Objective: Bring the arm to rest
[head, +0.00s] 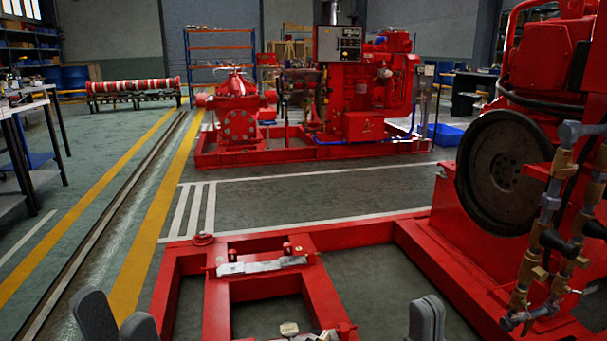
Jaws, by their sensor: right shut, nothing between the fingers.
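My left gripper (116,306) shows at the bottom left edge as two dark grey fingers. The fingers stand apart with nothing seen between them. My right gripper (428,306) shows at the bottom, right of the middle. Its two grey fingers are together and hold nothing. Both grippers are low in the picture, in front of the red base frame (184,262), and most of each arm is out of view.
The red base frame carries metal brackets (262,265). A red engine with a dark flywheel (497,172) and brass-fitted pipes (548,235) stand close on the right. A red pumpset (365,95) is farther back. A workbench (22,105) is at left. Open floor (300,195) lies between.

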